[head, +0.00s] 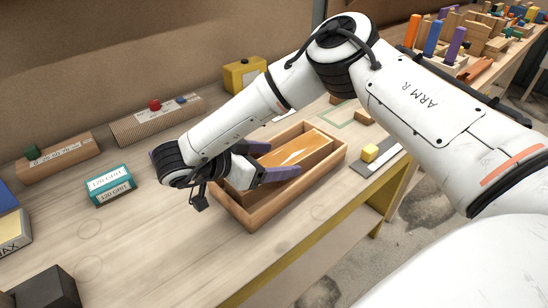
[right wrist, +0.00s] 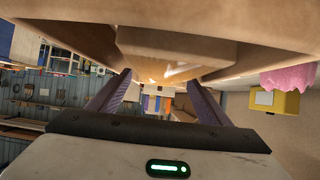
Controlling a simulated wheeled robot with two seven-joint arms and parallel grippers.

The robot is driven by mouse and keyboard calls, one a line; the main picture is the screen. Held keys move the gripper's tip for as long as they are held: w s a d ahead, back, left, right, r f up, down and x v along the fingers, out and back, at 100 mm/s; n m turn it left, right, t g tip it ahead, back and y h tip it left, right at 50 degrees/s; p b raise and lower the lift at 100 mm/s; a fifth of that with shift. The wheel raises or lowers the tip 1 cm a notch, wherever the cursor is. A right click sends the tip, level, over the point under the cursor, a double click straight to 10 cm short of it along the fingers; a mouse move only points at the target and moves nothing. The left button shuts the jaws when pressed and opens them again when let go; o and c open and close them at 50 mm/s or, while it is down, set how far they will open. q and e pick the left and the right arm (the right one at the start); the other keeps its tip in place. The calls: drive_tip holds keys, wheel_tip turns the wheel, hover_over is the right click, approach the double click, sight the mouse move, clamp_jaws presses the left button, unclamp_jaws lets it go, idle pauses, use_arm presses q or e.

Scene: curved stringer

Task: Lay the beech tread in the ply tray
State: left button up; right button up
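The ply tray (head: 250,217) is a long, open wooden box on the bench, in the middle of the head view. A glossy amber board, which looks like the beech tread (head: 303,148), lies lengthwise inside its rim; whether it rests fully on the tray floor is hidden. My right gripper (head: 270,162) reaches in low from the left, its purple fingers well apart on either side of the board's left end. In the right wrist view, wood (right wrist: 165,75) shows between the fingertips; I cannot tell whether they press on it. My left gripper is out of view.
A teal grit box (head: 110,186), a ribbed block (head: 158,121) and a labelled wooden block (head: 60,158) stand left and behind.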

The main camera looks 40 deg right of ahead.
drive_tip(key=shift+r, duration=0.2)
drive_tip(key=b+v, duration=0.1)
drive_tip(key=v, duration=1.1)
drive_tip(key=shift+f, duration=0.15)
drive_tip(key=shift+s, duration=0.15)
